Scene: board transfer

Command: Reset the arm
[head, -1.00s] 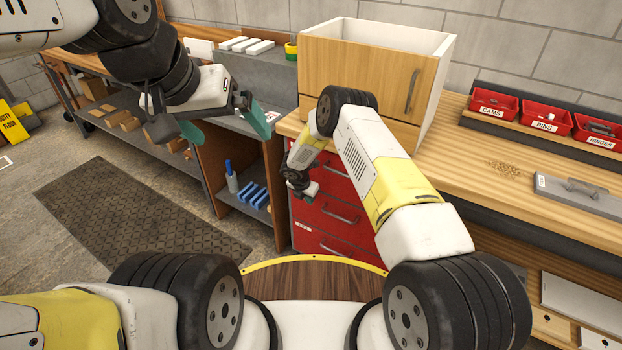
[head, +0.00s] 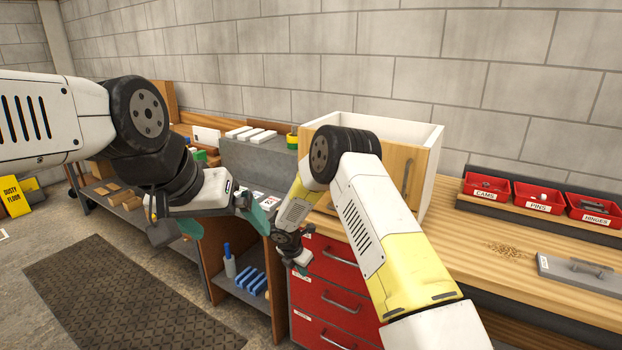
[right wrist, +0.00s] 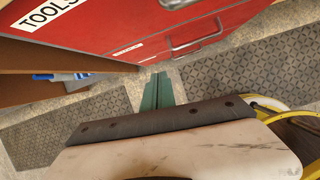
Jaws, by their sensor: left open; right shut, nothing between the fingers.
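My left gripper (head: 225,224) hangs at the left of the head view. Its two green fingers are spread wide and nothing is between them. It shows in front of the grey workbench and the open shelf. My right arm reaches forward at the centre, bent at the elbow. My right gripper (head: 302,266) points down in front of the red drawer cabinet. In the right wrist view its green fingers (right wrist: 157,91) are together and empty, over the floor beside the red drawers.
The red drawer cabinet (head: 338,268) stands close to my right gripper. A wooden box (head: 398,160) sits on the bench above it. Blue pieces (head: 252,280) sit on the shelf. The floor mat (head: 120,290) is clear.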

